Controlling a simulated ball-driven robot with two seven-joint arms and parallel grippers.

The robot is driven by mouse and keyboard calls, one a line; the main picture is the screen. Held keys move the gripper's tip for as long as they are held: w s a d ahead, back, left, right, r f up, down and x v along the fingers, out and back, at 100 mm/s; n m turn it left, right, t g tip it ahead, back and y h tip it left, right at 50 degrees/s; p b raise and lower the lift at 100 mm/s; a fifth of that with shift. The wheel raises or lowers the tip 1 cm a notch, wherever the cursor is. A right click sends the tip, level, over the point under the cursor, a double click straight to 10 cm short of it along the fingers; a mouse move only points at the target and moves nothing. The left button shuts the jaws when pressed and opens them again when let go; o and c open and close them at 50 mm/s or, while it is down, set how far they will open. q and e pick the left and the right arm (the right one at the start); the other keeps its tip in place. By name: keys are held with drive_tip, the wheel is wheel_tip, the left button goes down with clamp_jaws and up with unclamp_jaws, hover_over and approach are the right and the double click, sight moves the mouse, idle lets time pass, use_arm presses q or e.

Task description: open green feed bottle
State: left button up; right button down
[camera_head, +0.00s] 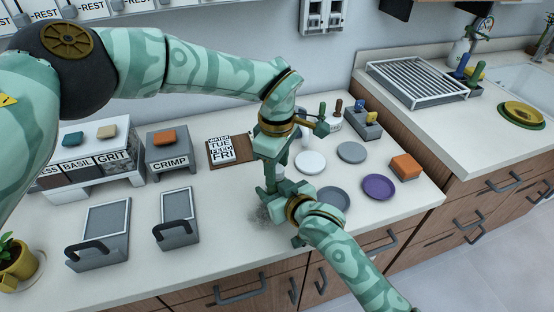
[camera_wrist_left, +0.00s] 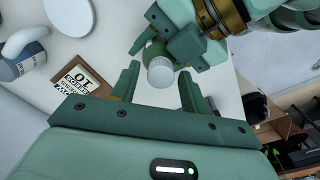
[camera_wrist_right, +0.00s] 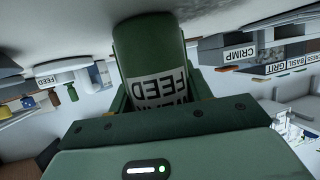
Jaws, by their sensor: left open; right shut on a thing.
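The green feed bottle (camera_wrist_right: 150,60) fills the middle of the right wrist view, with a white FEED label that reads upside down there. My right gripper (camera_wrist_right: 158,88) is shut on its body. In the left wrist view the bottle's pale round cap (camera_wrist_left: 160,73) faces the camera, with a bit of green body (camera_wrist_left: 155,52) behind it. My left gripper (camera_wrist_left: 158,78) is open, its fingers on either side of the cap with gaps visible. In the head view my left gripper (camera_head: 271,168) is above my right gripper (camera_head: 285,200), and they mostly hide the bottle.
Several plates, including a purple one (camera_head: 378,187), lie right of the grippers near an orange block (camera_head: 405,167). The CRIMP box (camera_head: 172,150) and a brown board with cards (camera_head: 232,149) stand left. A grey scoop-like tray (camera_head: 178,218) lies at the front left.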

use_arm(q)
clamp_jaws()
drive_tip(key=n, duration=0.3)
drive_tip(key=shift+o, duration=0.4)
unclamp_jaws()
